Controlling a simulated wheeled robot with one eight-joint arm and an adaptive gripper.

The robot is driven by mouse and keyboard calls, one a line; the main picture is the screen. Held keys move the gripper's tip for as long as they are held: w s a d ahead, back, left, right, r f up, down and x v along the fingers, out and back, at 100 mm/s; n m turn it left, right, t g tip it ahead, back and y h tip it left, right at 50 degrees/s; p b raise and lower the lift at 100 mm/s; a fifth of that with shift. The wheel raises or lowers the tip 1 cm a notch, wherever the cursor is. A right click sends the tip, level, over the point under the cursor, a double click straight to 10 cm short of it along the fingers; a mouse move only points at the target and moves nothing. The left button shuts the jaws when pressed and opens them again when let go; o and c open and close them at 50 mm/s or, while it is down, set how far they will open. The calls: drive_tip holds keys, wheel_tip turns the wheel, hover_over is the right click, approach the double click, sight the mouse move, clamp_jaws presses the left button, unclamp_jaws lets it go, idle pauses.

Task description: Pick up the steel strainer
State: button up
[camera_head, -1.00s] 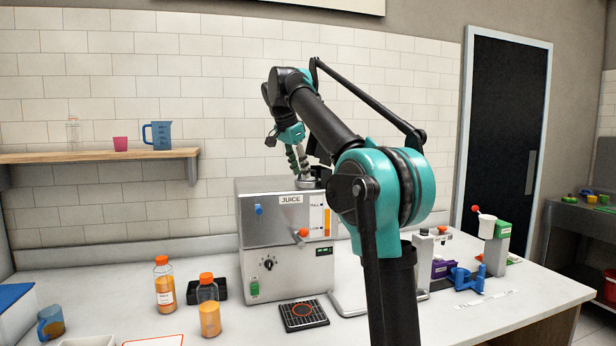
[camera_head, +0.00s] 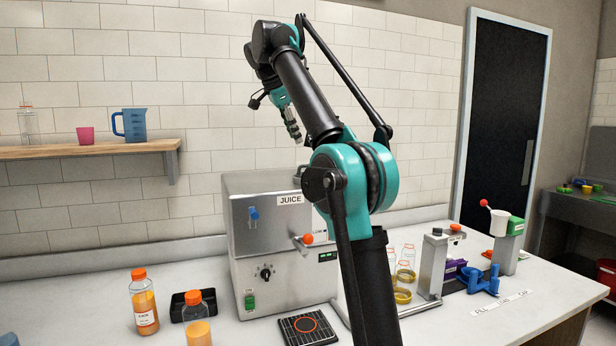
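My gripper (camera_head: 296,136) is raised in front of the tiled wall, above the top of the steel juice machine (camera_head: 262,183), pointing down and slightly right. Its fingers are small and seen edge-on, so I cannot tell whether they are open or shut. I see no strainer clearly between or below the fingertips. A small greyish metal piece (camera_head: 299,171) shows at the machine's top, partly hidden by my arm. I cannot tell whether it is the steel strainer.
A drip grate (camera_head: 308,328) lies in front. Empty bottles, a blue holder (camera_head: 478,281) and a grey stand (camera_head: 433,266) are at right. A shelf (camera_head: 85,150) hangs at left.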

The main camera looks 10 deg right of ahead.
drive_tip(key=x, duration=0.8)
drive_tip(key=shift+w+d+f, duration=0.1)
drive_tip(key=shift+d+f, duration=0.1)
drive_tip(key=shift+f, duration=0.15)
drive_tip(key=x, duration=0.5)
drive_tip(key=shift+w+d, duration=0.1)
drive_tip(key=shift+w, duration=0.05)
drive_tip(key=shift+r, duration=0.1)
clamp_jaws()
